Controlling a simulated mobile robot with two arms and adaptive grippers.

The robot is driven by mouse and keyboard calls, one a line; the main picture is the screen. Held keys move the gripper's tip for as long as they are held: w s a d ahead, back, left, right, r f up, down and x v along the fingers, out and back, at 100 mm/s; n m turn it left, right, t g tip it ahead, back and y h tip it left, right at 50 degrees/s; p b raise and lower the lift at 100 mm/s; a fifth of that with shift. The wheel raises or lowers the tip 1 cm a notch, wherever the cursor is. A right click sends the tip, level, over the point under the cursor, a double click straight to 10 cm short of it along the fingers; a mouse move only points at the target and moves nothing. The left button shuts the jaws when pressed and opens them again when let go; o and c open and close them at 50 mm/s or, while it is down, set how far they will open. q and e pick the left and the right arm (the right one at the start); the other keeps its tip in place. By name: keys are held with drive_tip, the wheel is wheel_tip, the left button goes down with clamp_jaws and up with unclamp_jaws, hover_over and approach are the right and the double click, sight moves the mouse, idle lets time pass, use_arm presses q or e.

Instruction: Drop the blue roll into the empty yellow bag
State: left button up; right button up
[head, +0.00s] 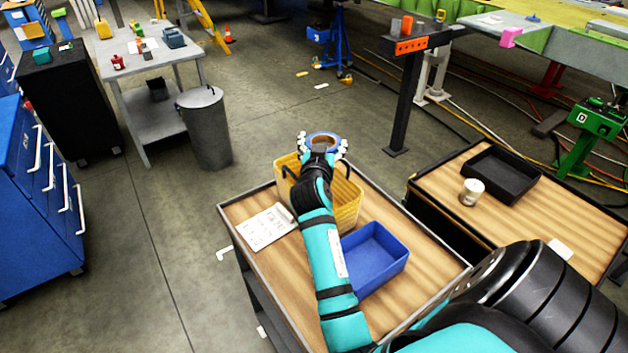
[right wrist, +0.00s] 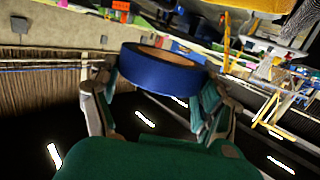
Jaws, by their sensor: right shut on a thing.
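The blue roll (head: 323,136) is a ring of tape with a brown core. My right gripper (head: 321,147) is shut on it. In the right wrist view the roll (right wrist: 160,77) sits between the two fingers of the gripper (right wrist: 160,95). The yellow bag (head: 347,209) stands on the wooden-topped cart, and my right arm crosses in front of it. The gripper and roll show at the bag's far rim in the head view. I cannot tell whether they are right over its opening, and the bag's inside is mostly hidden. My left gripper is not in view.
A second cart to the right holds a black tray (head: 502,175) and a white cup-like roll (head: 472,192). A grey bin (head: 204,127) stands on the floor at left.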

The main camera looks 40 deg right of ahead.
wheel_tip(320, 180, down, 5)
drive_tip(key=b, duration=0.3)
drive_tip(key=shift+w+r, duration=0.1)
drive_tip(key=o, duration=1.1)
drive_tip(key=shift+r, duration=0.1)
wheel_tip(320, 180, up, 10)
drive_tip(key=shift+f, duration=0.1)
